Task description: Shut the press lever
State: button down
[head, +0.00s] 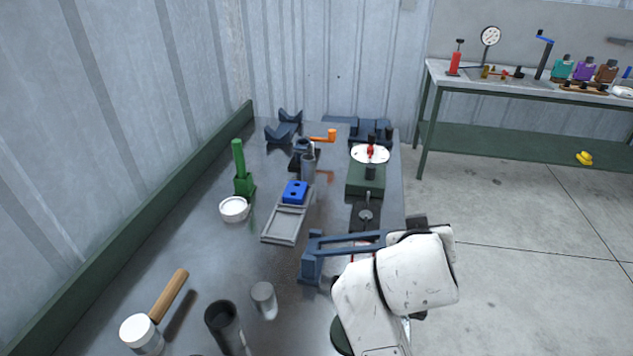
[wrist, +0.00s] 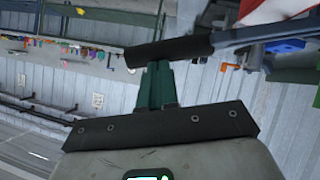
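The press lever is a blue bar (head: 340,241) on a blue base at the front of the bench. It lies roughly level and runs right to my white wrist, which hides part of it in the head view. In the wrist view, the blue bar (wrist: 262,34) ends in a black round handle (wrist: 170,50). My gripper (wrist: 157,68) has its green fingers together. The handle crosses right at the fingertips, apparently touching, and not visibly clasped between them. The fingers are hidden in the head view.
A grey tray (head: 284,226) with a blue block (head: 295,191) lies beyond the lever. A second bench (head: 530,88) is at the back right.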

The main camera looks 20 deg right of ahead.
notch_tip(320, 180, down, 8)
jog(key=s+d+m+y+b, duration=0.1)
jog(key=d+b, duration=0.1)
jog(key=b, duration=0.2)
jog(key=shift+s+d+f+t+y, duration=0.15)
jog(key=shift+s+f+t+y, duration=0.1)
jog(key=shift+t+y, duration=0.15)
jog(key=shift+f, duration=0.15)
